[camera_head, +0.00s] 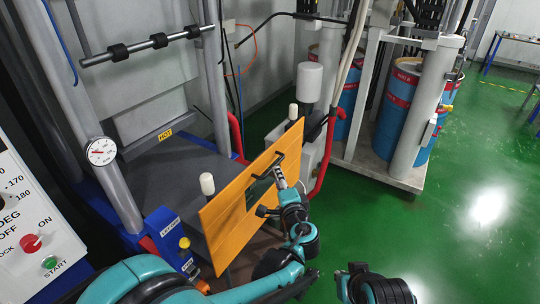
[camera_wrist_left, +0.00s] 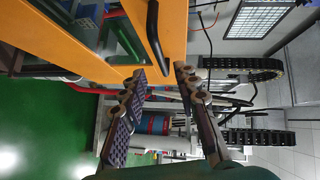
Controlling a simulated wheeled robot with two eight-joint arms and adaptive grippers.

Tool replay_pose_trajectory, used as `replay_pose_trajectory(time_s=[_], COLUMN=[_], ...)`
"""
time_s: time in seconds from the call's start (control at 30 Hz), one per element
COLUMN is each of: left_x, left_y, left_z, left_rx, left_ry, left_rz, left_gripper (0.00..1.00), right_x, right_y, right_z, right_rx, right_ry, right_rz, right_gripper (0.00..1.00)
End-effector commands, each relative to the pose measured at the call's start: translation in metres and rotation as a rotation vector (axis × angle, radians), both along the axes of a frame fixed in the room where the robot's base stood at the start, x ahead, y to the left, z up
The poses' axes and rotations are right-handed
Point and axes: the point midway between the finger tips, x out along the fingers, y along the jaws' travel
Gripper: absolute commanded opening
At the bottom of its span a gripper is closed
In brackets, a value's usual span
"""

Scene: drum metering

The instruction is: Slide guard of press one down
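The guard of the press is an orange panel (camera_head: 228,231) with a dark window and a black bar handle (camera_head: 266,167). It stands tilted in front of the press bed (camera_head: 170,180), with white knobs at its upper edge. In the left wrist view the orange panel (camera_wrist_left: 176,22) and the handle (camera_wrist_left: 154,38) are close up. My left gripper (camera_head: 272,197) is at the panel's front face, near the handle. Its fingers (camera_wrist_left: 159,78) are apart, with the handle's end near the gap between the tips; contact is not clear. My right gripper (camera_head: 350,278) is partly cut off at the bottom edge.
A control panel with a red knob (camera_head: 31,243) and a green start button (camera_head: 50,262) is at the left. A pressure gauge (camera_head: 101,151) sits on the press column. Red pipes (camera_head: 325,155) and blue drums (camera_head: 400,85) stand behind the guard.

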Motion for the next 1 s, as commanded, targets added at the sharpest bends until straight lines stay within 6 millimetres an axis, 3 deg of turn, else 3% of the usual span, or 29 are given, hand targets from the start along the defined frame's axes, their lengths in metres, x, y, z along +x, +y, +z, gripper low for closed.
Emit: replay_pose_trajectory(time_s=[0.5, 0.87, 0.97, 1.0], left_x=[0.068, 0.074, 0.074, 0.074], left_y=[0.014, 0.015, 0.015, 0.015], left_z=[-0.011, -0.012, -0.012, -0.012], left_rx=[-0.001, 0.0, -0.001, -0.001], left_ry=[0.0, 0.001, 0.001, 0.001], left_rz=[0.002, 0.0, 0.0, 0.0], left_gripper=[0.31, 0.31, 0.04, 0.0], right_x=[0.0, 0.0, 0.0, 0.0], right_y=[0.0, 0.0, 0.0, 0.0], right_z=[-0.011, -0.011, -0.011, -0.011], right_rx=[0.0, 0.0, 0.0, 0.0], right_ry=[0.0, 0.0, 0.0, 0.0], right_rz=[0.0, 0.0, 0.0, 0.0], right_gripper=[0.0, 0.0, 0.0, 0.0])
